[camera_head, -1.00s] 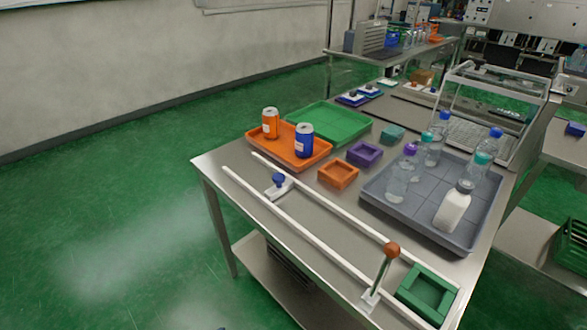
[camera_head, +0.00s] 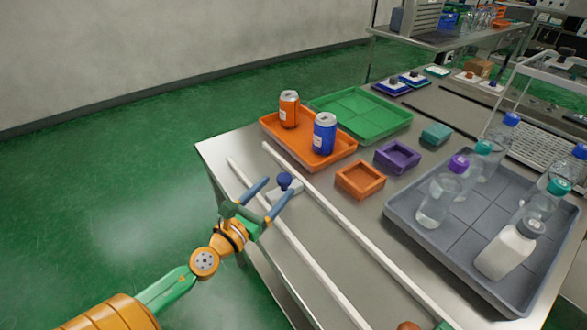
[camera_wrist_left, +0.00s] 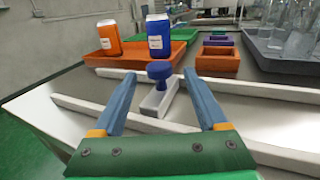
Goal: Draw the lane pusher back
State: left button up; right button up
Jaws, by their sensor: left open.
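The lane pusher is a white block with a blue round knob (camera_head: 285,180). It sits between two white rails at the left end of the lane. My left gripper (camera_head: 268,190) is open, with its two blue fingers reaching toward the knob. In the left wrist view the pusher's knob (camera_wrist_left: 159,70) shows ahead, between the open fingertips (camera_wrist_left: 157,85). I cannot tell whether a finger touches it. In the head view the right-hand finger partly covers the white block. My right gripper is not in view.
White rails (camera_head: 310,265) run along both sides of the lane. Behind it stand an orange tray (camera_head: 345,153) with an orange can and a blue can, and an orange box (camera_head: 361,180). A grey tray (camera_head: 460,252) with several bottles is at the right. A green tray (camera_head: 375,120) lies farther back.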

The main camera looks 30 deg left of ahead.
aim_at(280, 182)
pick_arm(q)
jog(key=w, duration=0.5)
jog(key=shift+r+p, duration=0.1)
jog(key=shift+p, duration=0.25)
jog(key=shift+s+r, duration=0.1)
jog(key=shift+s, duration=0.05)
grip_shut()
dwell(0.9)
